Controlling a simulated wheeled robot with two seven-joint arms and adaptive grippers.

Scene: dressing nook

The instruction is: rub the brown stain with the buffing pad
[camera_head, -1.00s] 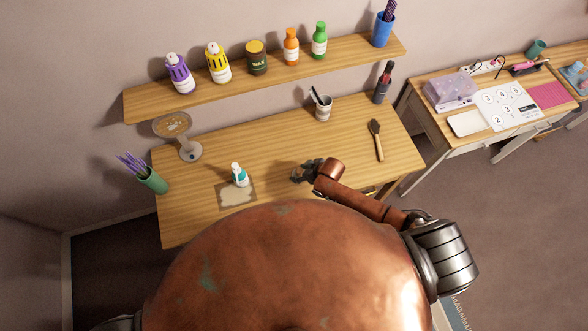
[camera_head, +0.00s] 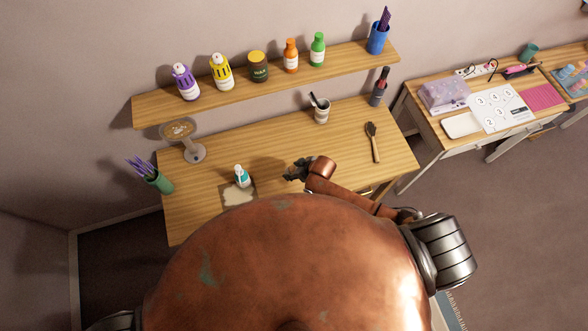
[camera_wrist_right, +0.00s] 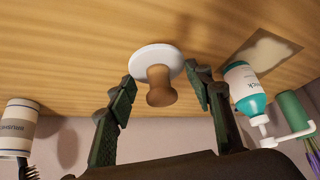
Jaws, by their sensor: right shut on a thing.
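The buffing pad, a white disc with a brown wooden knob (camera_wrist_right: 158,88), shows in the right wrist view between the fingers of my right gripper (camera_wrist_right: 160,76). The gripper is shut on the knob. The disc faces the tabletop; I cannot tell whether it touches. In the head view my right gripper (camera_head: 298,170) is low over the middle of the table, and the pad is hidden. A brown square patch with a pale blotch (camera_head: 238,197) lies left of the gripper; it also shows in the wrist view (camera_wrist_right: 262,50). No other stain is clear. My left gripper is not visible.
A round-topped stand (camera_head: 193,152), green holder (camera_head: 158,181), white cup (camera_head: 321,113), brush (camera_head: 374,146) and dark bottle (camera_head: 379,90) are around the table (camera_head: 260,140). A shelf (camera_head: 290,75) overhangs the back.

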